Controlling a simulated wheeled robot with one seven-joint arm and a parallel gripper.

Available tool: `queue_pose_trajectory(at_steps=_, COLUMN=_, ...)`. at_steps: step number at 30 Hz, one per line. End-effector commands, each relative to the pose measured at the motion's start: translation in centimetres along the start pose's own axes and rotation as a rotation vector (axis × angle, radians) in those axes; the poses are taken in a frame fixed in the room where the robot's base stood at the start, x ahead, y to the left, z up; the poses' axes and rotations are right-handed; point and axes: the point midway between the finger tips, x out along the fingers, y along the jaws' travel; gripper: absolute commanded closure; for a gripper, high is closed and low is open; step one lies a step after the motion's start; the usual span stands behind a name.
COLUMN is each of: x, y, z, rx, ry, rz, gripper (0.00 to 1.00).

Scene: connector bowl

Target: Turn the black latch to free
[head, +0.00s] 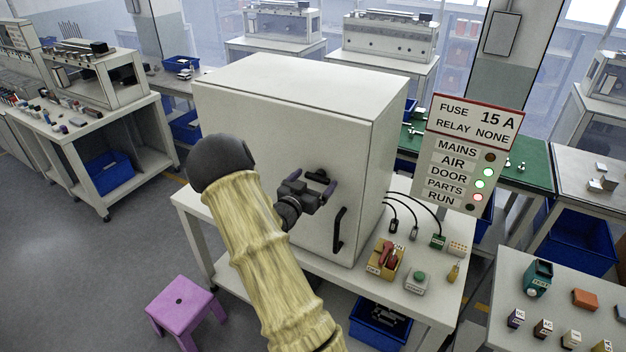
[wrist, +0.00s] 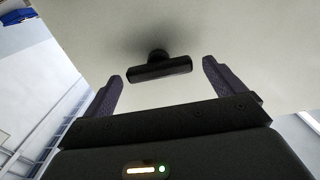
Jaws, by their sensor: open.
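The black latch (wrist: 160,70) is a short dark bar on a round stem on the pale cabinet door. In the wrist view the bar lies nearly level, slightly tilted. My gripper (head: 320,193) is open in front of the door, with one finger on each side of the latch, past its ends. The fingers look apart from the bar, with a gap at each end. In the head view the latch (head: 318,176) is partly hidden behind my gripper. The cabinet (head: 290,100) is closed.
A black door handle (head: 339,231) is below right of my gripper. A sign (head: 466,152) stands right of the cabinet, with AIR and DOOR lit green and PARTS red. A purple stool (head: 182,305) stands at lower left.

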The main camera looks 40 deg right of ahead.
Motion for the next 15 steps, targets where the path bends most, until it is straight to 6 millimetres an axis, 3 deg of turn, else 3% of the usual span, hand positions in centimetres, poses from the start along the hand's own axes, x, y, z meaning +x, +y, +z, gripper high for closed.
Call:
queue_pose_trajectory(at_steps=4, x=-0.03, y=0.00, z=0.04, rx=0.000, ry=0.000, rz=0.000, gripper=0.05)
queue_pose_trajectory(at_steps=11, x=-0.06, y=-0.01, z=0.03, rx=0.000, ry=0.000, rz=0.000, gripper=0.49)
queue_pose_trajectory(at_steps=15, x=-0.07, y=-0.02, z=0.03, rx=-0.001, ry=0.000, rz=0.000, gripper=0.50)
